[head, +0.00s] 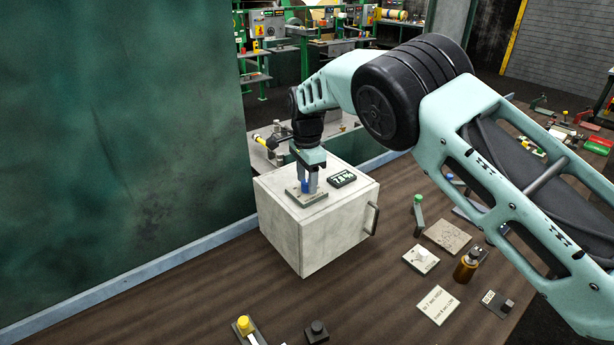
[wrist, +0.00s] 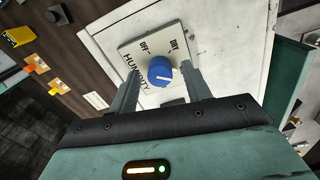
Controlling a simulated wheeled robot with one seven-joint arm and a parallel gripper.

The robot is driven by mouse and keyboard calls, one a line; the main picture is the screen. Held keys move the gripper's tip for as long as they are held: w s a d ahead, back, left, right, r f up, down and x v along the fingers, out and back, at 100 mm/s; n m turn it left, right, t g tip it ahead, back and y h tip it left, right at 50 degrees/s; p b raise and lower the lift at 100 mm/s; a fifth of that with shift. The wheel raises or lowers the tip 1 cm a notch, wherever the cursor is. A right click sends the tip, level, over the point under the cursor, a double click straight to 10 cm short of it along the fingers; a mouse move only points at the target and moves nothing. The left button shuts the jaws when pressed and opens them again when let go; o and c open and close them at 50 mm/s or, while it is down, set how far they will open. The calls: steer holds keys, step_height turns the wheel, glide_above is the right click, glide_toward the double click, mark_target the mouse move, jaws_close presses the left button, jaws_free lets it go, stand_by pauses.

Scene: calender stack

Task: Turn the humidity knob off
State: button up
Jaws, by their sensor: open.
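The humidity knob (wrist: 160,70) is a round blue knob on a pale plate (wrist: 141,47) marked HUMIDITY. OFF and a second short label are printed beyond the knob in the wrist view. A white mark on the knob points roughly to the right in that view. The plate lies on top of a pale box (head: 330,243), and the blue knob (head: 309,187) shows partly between my fingers in the head view. My gripper (wrist: 161,76) is open above the plate, with one finger on each side of the knob. I cannot tell whether either finger touches it.
A small display (head: 342,180) reading about 73% sits on the box beside the plate. The box has a handle (head: 375,219) on its right side. A green wall (head: 115,130) stands left. A brown bottle (head: 467,266) and several small parts lie on the bench to the right.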

steer(key=c, duration=1)
